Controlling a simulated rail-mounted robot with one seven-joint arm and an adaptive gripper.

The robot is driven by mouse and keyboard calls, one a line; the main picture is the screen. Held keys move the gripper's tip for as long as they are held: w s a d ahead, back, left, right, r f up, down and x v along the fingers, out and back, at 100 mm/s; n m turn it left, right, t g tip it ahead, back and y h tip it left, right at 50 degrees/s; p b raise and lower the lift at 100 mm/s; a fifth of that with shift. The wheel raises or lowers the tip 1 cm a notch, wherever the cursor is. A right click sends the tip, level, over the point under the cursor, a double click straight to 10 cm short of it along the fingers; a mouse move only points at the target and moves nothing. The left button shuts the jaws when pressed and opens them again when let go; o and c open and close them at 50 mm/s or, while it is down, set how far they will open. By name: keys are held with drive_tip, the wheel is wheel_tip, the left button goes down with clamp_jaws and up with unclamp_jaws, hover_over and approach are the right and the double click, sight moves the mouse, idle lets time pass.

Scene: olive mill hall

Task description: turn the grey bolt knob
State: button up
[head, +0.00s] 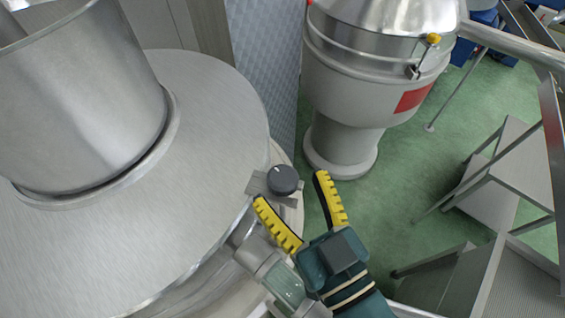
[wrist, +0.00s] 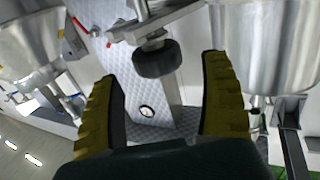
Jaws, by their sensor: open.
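The grey bolt knob (head: 282,180) is a dark round knob on a small metal bracket at the rim of the large steel vessel in the head view. In the wrist view the knob (wrist: 157,60) shows its ridged edge, hanging from a metal bolt. My gripper (head: 290,186) has two yellow ribbed fingers, spread apart and empty. In the head view the fingertips are just below and to the right of the knob. In the wrist view the knob lies between the fingers (wrist: 158,68), near the tips, with gaps on both sides. No contact shows.
The large steel vessel (head: 215,105) fills the left side. A white and steel machine (head: 362,95) with a red label stands behind. Metal stands (head: 505,165) are at right on the green floor (head: 425,190). A glass-like fitting (head: 282,278) lies close beside my gripper.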

sight(288, 190)
drive_tip(key=x, duration=0.3)
drive_tip(key=shift+w+p, duration=0.1)
drive_tip(key=shift+p, duration=0.2)
drive_tip(key=c, duration=1.2)
drive_tip(key=shift+m+t+h+p, duration=0.5)
drive_tip(key=shift+m+h, duration=0.3)
drive_tip(key=shift+h, duration=0.4)
drive_tip(key=o, duration=1.2)
